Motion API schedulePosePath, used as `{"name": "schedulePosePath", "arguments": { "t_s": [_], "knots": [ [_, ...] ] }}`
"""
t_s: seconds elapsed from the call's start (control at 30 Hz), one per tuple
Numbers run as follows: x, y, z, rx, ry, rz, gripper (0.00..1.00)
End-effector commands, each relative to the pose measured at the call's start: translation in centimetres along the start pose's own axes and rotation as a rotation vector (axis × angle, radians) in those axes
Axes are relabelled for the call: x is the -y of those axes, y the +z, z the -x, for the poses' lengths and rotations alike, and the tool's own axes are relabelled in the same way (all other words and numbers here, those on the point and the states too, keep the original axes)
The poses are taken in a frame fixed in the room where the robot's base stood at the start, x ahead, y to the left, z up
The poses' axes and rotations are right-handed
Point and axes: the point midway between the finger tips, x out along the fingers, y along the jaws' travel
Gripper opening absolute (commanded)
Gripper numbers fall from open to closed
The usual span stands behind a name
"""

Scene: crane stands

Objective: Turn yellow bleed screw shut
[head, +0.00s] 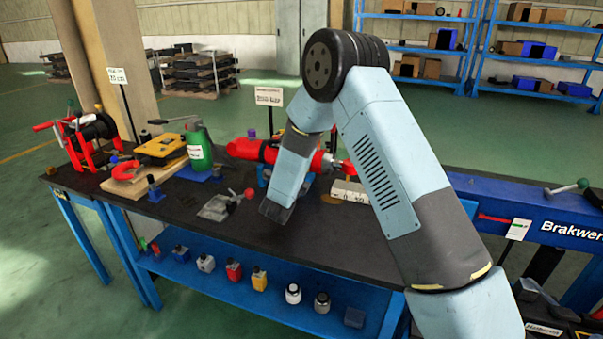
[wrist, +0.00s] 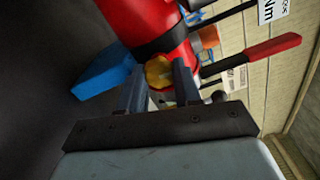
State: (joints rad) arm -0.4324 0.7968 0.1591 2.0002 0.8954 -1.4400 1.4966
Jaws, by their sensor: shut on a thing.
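The yellow bleed screw (wrist: 159,72) shows in the wrist view, on the near end of a red cylinder (wrist: 145,22). My gripper (wrist: 160,80) has one finger on each side of the screw and is shut on it. In the head view my arm hides the screw and the gripper's fingertips. How far the screw is turned cannot be told.
A blue support block (wrist: 103,75) is at the cylinder's left in the wrist view, and a red-handled lever (wrist: 272,47) is at the right.

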Motion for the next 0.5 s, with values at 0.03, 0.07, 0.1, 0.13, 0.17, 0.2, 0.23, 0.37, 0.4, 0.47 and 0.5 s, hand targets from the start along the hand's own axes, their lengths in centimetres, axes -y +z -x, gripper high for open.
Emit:
{"name": "schedulePosePath", "arguments": {
  "t_s": [0.03,0.07,0.1,0.13,0.17,0.2,0.23,0.37,0.4,0.47,0.5],
  "knots": [
    [-0.58,-0.38,0.20,-0.004,0.012,0.006,0.03],
    [-0.59,-0.38,0.21,-0.004,0.012,0.005,0.03],
    [-0.59,-0.39,0.21,-0.005,0.012,0.005,0.03],
    [-0.60,-0.39,0.21,-0.005,0.013,0.005,0.03],
    [-0.61,-0.39,0.21,-0.005,0.013,0.006,0.03],
    [-0.61,-0.40,0.21,-0.005,0.013,0.006,0.03],
    [-0.62,-0.40,0.21,-0.005,0.013,0.006,0.03],
    [-0.64,-0.40,0.22,-0.005,0.014,0.006,0.37],
    [-0.62,-0.39,0.21,-0.005,0.013,0.006,0.41],
    [-0.60,-0.36,0.20,-0.004,0.013,0.006,0.46],
    [-0.58,-0.34,0.19,-0.004,0.012,0.006,0.50]
  ]
}}
